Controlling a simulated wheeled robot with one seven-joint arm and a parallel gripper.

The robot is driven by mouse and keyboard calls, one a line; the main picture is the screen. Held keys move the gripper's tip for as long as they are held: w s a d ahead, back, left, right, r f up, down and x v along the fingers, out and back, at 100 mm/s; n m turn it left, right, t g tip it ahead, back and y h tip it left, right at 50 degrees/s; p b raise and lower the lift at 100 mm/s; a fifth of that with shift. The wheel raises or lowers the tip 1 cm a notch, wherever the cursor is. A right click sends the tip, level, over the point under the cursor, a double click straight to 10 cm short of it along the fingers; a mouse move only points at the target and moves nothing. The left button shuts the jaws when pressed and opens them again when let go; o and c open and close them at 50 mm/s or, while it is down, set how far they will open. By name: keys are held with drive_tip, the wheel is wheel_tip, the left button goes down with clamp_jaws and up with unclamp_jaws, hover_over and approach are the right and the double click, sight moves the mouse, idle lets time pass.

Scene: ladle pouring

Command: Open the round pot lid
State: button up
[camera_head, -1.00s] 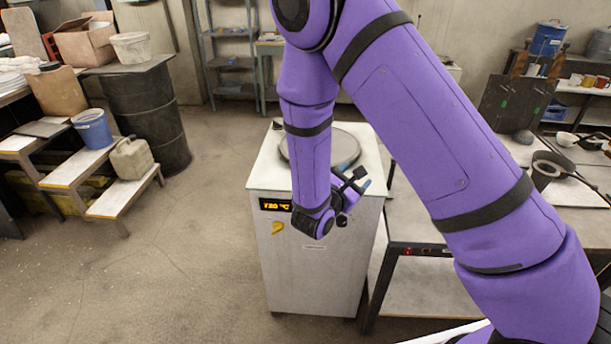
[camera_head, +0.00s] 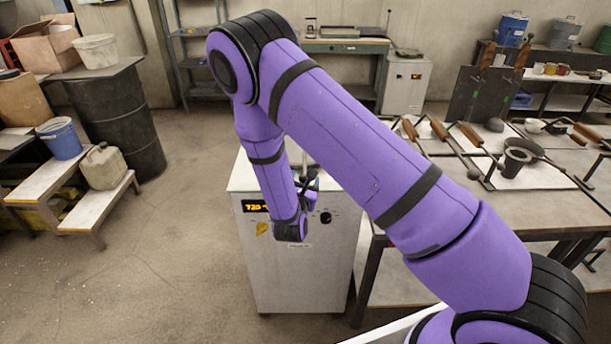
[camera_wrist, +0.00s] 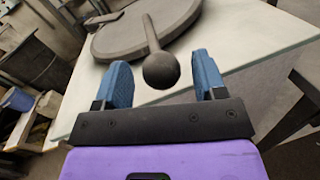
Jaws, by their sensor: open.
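The round pot lid (camera_wrist: 112,40) is a dark grey disc on top of the white furnace cabinet (camera_head: 290,265). Its bar handle ends in a round knob (camera_wrist: 161,70) that points toward my gripper. My gripper (camera_wrist: 160,64) is open, with one blue finger on each side of the knob and visible gaps on both sides. The handle is not gripped. In the head view my arm hides most of the lid, and the gripper shows only as small blue and dark parts at the cabinet's top front edge.
A work table (camera_head: 440,215) with ladles and a cup-shaped vessel (camera_head: 516,158) stands right of the cabinet. On the left are a stepped shelf with a blue bucket (camera_head: 60,138) and a dark drum (camera_head: 118,120). The floor left of the cabinet is clear.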

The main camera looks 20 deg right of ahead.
drive_tip(key=shift+x, duration=1.45)
drive_tip(key=shift+d, duration=0.1)
